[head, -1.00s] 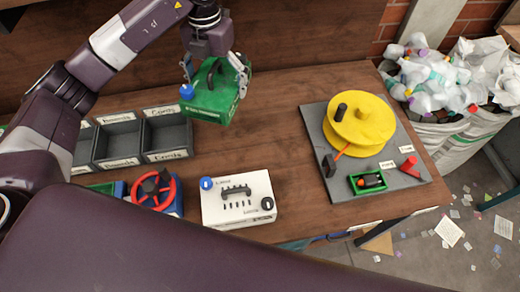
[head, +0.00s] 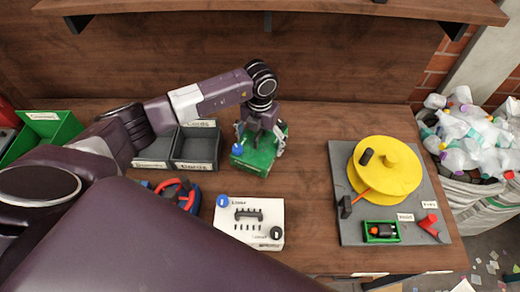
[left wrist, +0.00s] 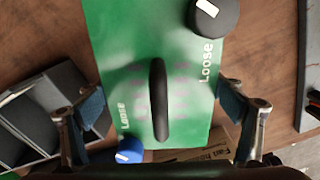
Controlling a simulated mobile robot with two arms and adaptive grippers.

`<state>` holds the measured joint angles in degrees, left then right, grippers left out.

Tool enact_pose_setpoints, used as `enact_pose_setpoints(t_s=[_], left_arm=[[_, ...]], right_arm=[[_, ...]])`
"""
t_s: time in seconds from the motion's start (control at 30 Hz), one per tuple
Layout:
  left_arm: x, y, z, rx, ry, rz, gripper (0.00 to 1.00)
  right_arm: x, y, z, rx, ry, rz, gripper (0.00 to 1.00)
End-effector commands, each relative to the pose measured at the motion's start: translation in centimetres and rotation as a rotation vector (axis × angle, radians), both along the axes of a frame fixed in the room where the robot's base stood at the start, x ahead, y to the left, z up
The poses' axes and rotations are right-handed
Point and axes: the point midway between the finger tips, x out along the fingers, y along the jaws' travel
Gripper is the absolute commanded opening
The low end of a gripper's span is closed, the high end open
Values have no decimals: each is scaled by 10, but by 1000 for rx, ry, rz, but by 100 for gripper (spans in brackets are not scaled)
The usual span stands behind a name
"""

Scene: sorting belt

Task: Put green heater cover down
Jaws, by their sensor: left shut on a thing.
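The green heater cover (head: 262,152) is a flat green block with a dark handle, a blue knob and "Loose" lettering. My left gripper (head: 262,130) is above it and shut on it. In the left wrist view the cover (left wrist: 115,45) fills the middle, with the black handle running between the two fingers (left wrist: 160,115). The cover is over the wooden table behind the white box, right of the grey bins. I cannot tell whether its underside touches the table. My right gripper does not show.
Grey labelled bins (head: 196,163) stand just left of the cover. A white box with a blue and a black knob (head: 236,237) lies in front. A grey board (head: 349,185) with a yellow reel (head: 390,172) is to the right. The table between cover and board is clear.

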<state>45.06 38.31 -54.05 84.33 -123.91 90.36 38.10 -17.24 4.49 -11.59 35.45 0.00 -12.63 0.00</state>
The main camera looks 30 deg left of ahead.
Motion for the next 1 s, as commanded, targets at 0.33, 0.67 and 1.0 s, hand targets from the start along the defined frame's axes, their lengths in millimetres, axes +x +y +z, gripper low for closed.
enact_pose_setpoints(t_s=[0.33, 0.67, 1.0], left_arm=[[-1, -1, -42, -1, 2, -1, 54], [0, 0, -47, 0, -1, -1, 54], [0, 0, -49, 0, 0, -1, 100]], right_arm=[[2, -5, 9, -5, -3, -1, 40], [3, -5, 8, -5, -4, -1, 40], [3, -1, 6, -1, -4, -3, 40]])
